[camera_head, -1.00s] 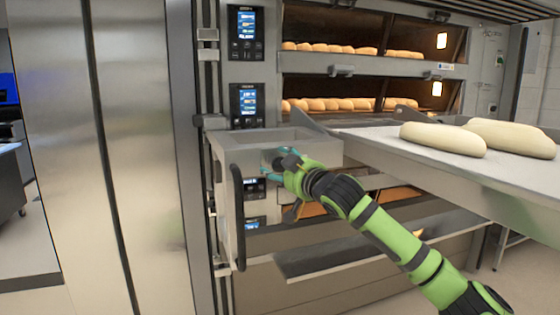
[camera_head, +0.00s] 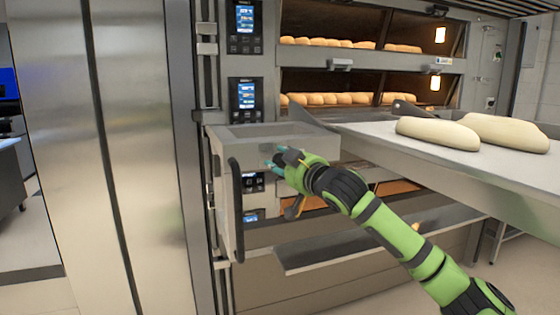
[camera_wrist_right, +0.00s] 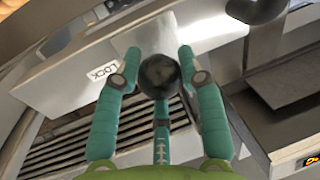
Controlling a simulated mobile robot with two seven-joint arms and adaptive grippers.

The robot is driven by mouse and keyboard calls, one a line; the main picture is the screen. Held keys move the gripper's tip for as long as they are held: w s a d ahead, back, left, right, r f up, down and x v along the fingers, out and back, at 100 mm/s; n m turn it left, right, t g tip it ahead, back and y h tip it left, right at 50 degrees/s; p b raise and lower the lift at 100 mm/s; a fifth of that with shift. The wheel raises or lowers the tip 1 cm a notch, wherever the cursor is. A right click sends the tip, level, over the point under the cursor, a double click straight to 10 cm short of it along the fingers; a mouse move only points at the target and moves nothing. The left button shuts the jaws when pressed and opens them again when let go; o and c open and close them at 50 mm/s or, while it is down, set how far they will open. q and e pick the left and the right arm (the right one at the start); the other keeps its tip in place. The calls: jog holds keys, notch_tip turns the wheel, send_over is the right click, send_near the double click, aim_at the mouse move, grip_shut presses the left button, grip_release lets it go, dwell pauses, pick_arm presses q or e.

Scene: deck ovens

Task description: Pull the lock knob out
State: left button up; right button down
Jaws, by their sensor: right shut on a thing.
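The lock knob is a dark round ball (camera_wrist_right: 160,75) in the right wrist view. It sits between the teal fingers of my right gripper (camera_wrist_right: 162,70), in front of a pale panel with a "LOCK" label (camera_wrist_right: 102,72). The fingers close around the knob. In the head view my right gripper (camera_head: 275,158) is at the front of the grey box-shaped unit (camera_head: 235,147) on the oven front. The fingers and hand hide most of the knob there. How far out the knob stands cannot be told. My left gripper is not in view.
A loader board (camera_head: 400,143) with two pale loaves (camera_head: 438,132) juts out at the right, above my right arm. A dark vertical handle (camera_head: 236,210) is on the unit's left. A lower shelf (camera_head: 380,240) sticks out below. Lit oven decks are behind.

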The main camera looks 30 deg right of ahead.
jog(key=c, duration=0.8)
grip_release()
jog(key=shift+f, duration=0.1)
jog(key=shift+o, duration=0.2)
jog(key=s, duration=1.2)
jog(key=shift+a, duration=0.25)
